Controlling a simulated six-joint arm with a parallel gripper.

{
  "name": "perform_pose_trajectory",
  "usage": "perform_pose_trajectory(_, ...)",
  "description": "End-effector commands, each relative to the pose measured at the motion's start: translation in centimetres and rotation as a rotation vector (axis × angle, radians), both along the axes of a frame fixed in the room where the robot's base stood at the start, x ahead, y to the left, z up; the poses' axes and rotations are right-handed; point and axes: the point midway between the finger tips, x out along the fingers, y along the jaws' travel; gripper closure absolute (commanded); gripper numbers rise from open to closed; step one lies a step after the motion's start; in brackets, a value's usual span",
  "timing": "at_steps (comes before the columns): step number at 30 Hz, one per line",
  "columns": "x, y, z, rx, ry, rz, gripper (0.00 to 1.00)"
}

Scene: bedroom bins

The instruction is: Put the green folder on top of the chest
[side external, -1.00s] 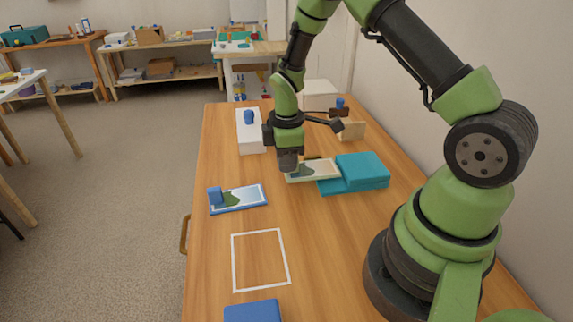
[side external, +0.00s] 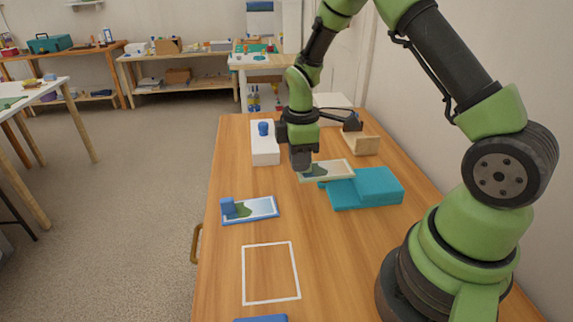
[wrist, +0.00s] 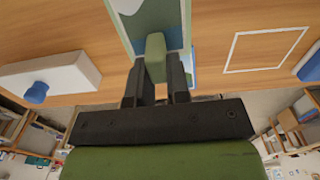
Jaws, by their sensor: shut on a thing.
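My gripper (side external: 302,163) is shut on the green grip block (wrist: 155,57) of a thin picture folder (side external: 328,171). The folder has a pale rim and a green and blue picture; it also shows in the wrist view (wrist: 152,18). It is held roughly flat, above the table and to the left of a teal stepped block (side external: 372,187), overlapping its lower step in the picture. A white box with a blue knob (side external: 265,151) stands left of my gripper and shows in the wrist view (wrist: 58,80). I cannot tell which of these two is the chest.
A blue-rimmed picture folder with a blue grip block (side external: 251,210) lies on the table's left side. A white outlined rectangle (side external: 270,302) marks bare table near the front, beside a blue object (side external: 262,319). A wooden holder (side external: 361,145) stands behind the teal block.

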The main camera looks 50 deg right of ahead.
Motion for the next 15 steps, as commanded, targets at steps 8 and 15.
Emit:
perform_pose_trajectory(8,3.6,1.7,1.0,-0.003,-0.002,0.485,1.00)
perform_pose_trajectory(15,7.1,4.3,2.5,-0.004,-0.001,1.081,1.00)
